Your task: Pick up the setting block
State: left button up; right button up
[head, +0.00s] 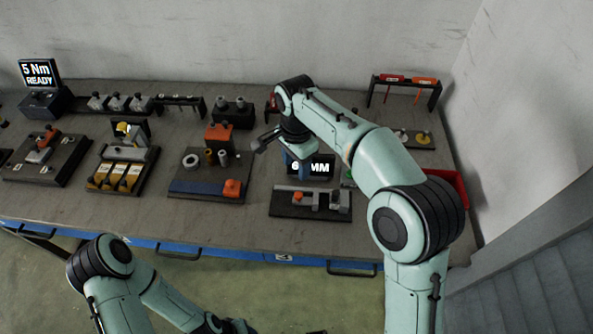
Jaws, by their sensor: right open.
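No part is clearly marked as the setting block, so I cannot tell for certain which it is. A grey slide-like gauge with a light grey block (339,199) lies on a dark board (283,208) at the front, right of centre. A display reading "MM" (319,168) stands behind that board, its first digits partly hidden. My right gripper (283,157) hangs open and apparently empty over the table, behind and left of the display. My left gripper (232,326) is low in front of the table at the picture's bottom edge, too dark and cut off to read its jaws.
A board with an orange block (231,188), rings and a blue strip lies left of my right gripper. A yellow-binned fixture (117,177) and a clamp board (43,155) stand further left. A rack with red-handled tools (404,82) stands at back right, a red bin (452,184) below it.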

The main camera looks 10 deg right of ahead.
aim_at(335, 196)
jog(key=k, duration=1)
